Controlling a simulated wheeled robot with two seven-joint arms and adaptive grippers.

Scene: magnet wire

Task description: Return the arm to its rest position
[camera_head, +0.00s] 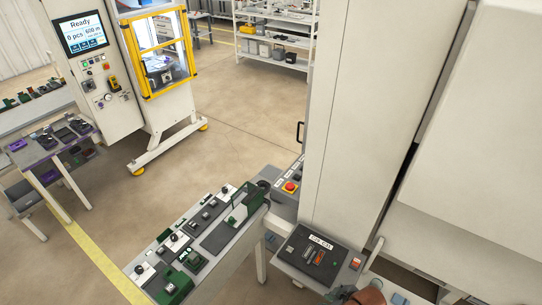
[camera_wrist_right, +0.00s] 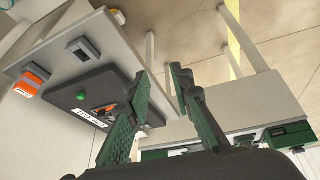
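My right gripper (camera_wrist_right: 160,88) shows in the right wrist view. Its two dark green fingers stand apart with nothing between them, so it is open and empty. Past the left finger is the dark control panel (camera_wrist_right: 82,92) with a green button and a black and orange part on it. I cannot tell how far the fingers are from the panel. The same panel shows in the head view as a dark sloped box (camera_head: 318,258) at the bottom right. Neither gripper can be made out in the head view, and the left one is not seen anywhere.
A table with green and black parts (camera_head: 205,235) stands left of the tall grey cabinet (camera_head: 375,100). A red stop button (camera_head: 290,187) sits beside the cabinet. A yellow-framed machine (camera_head: 165,55) and a small purple-edged table (camera_head: 50,150) stand farther left. Floor between is clear.

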